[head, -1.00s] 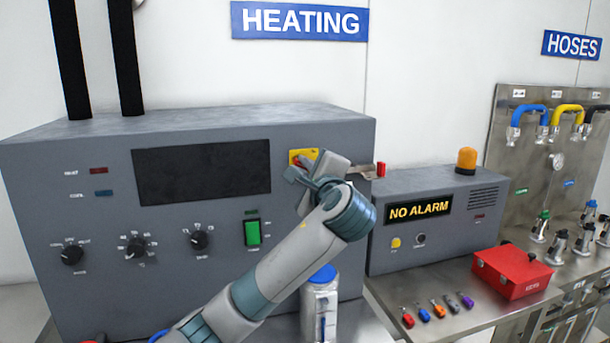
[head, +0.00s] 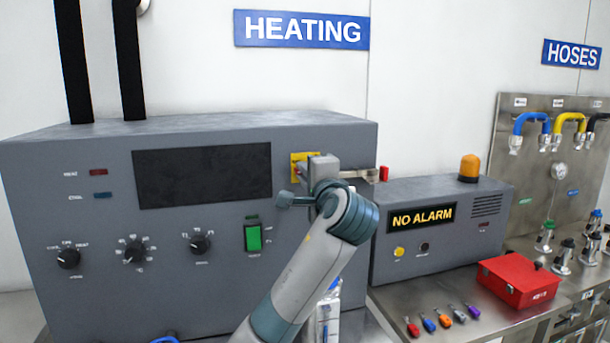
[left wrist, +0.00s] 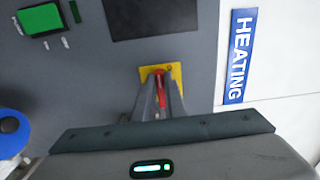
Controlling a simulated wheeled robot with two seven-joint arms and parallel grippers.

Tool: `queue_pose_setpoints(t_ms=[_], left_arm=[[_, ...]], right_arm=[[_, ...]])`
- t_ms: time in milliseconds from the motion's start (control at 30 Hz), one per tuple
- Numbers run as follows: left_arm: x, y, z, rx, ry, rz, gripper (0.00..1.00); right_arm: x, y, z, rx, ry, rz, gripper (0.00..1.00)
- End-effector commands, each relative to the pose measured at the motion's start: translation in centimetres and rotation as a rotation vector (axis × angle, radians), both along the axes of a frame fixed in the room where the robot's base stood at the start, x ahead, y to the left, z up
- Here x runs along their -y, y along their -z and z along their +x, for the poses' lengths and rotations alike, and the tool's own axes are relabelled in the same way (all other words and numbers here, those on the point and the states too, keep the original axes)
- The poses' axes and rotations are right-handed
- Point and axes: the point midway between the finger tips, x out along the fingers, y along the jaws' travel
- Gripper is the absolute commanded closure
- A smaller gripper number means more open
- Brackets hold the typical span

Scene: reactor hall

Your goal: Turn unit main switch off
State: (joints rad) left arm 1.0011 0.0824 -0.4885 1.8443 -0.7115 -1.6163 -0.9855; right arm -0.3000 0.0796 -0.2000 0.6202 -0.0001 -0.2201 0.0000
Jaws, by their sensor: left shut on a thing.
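The main switch is a red handle (left wrist: 160,88) on a yellow plate (left wrist: 176,72) on the front of the grey heating unit (head: 70,205). In the head view the yellow plate (head: 298,158) shows at the unit's upper right, and my gripper hides most of the handle. My left gripper (left wrist: 160,98) is shut on the red handle, one finger on each side. In the head view the left gripper (head: 308,178) stands right in front of the plate. The unit's display (head: 203,175) is dark. My right gripper is not in view.
A green lit rocker switch (head: 253,237) and several black knobs (head: 135,250) sit on the unit's front. To the right stand the alarm box (head: 437,240) reading NO ALARM, a red key box (head: 517,282) and several coloured keys (head: 445,320). A blue-topped bottle stands partly behind my arm.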

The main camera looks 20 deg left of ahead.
Motion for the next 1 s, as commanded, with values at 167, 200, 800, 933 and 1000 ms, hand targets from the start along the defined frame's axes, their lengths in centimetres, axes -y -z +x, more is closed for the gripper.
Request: queue_pose_setpoints(t_ms=[167, 200, 800, 933, 1000], left_arm=[[0.0, 0.3, 0.0, -0.004, -0.001, -0.003, 1.0], [0.0, 0.3, 0.0, -0.005, 0.0, -0.002, 0.8], [0.7, 0.2, -1.0, -0.001, 0.001, -0.001, 0.71], [1.7, 0.3, -2.4, 0.001, 0.003, -0.003, 0.71], [2.2, 0.2, -3.2, 0.001, 0.002, -0.002, 0.71]], right_arm=[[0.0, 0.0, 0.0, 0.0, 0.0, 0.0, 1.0], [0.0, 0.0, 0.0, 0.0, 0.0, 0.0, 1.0], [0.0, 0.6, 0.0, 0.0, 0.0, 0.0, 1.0], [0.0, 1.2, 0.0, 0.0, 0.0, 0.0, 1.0], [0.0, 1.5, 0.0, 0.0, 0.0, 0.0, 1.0]])
